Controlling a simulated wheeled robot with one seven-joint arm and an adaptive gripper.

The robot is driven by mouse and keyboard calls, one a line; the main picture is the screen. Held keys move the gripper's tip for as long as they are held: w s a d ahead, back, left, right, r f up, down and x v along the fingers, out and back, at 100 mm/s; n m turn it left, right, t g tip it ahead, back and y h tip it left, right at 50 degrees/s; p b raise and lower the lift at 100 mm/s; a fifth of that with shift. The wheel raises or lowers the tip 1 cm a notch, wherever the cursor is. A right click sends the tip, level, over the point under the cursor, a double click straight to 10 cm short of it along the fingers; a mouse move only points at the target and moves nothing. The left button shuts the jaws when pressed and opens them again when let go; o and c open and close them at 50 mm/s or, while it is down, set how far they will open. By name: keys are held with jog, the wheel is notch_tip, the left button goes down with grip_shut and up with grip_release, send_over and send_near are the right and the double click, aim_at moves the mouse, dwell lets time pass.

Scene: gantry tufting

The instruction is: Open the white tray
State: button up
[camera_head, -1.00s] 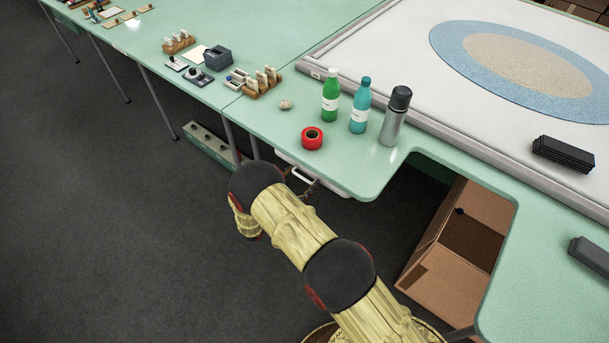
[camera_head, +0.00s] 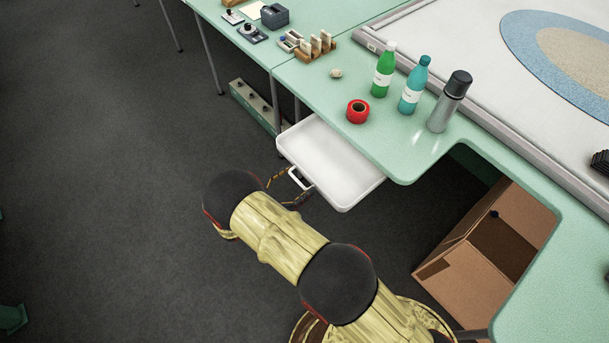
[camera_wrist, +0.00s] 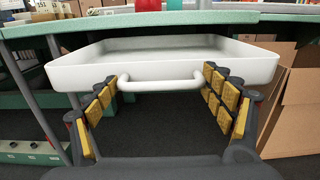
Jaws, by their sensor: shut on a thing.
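The white tray (camera_head: 322,150) is pulled well out from under the green table's edge and looks empty and level. Its inner end is hidden beneath the tabletop. My gripper (camera_head: 292,187) is at the tray's front handle. In the wrist view the white tray (camera_wrist: 210,68) faces me, with its bar handle (camera_wrist: 160,85) on the front wall. The yellow-padded fingers of my gripper (camera_wrist: 160,90) sit at the two ends of the handle, shut on it.
The green table (camera_head: 330,92) carries a red tape roll (camera_head: 357,111), a green bottle (camera_head: 383,72), a teal bottle (camera_head: 413,88) and a grey flask (camera_head: 448,103) above the tray. A cardboard box (camera_head: 470,245) stands at right. The floor at left is clear.

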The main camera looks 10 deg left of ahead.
jog(key=shift+f, duration=0.15)
jog(key=o, duration=1.4)
jog(key=shift+c, duration=0.2)
jog(key=shift+s, duration=0.1)
jog(key=v, duration=1.2)
jog(key=shift+a, duration=0.15)
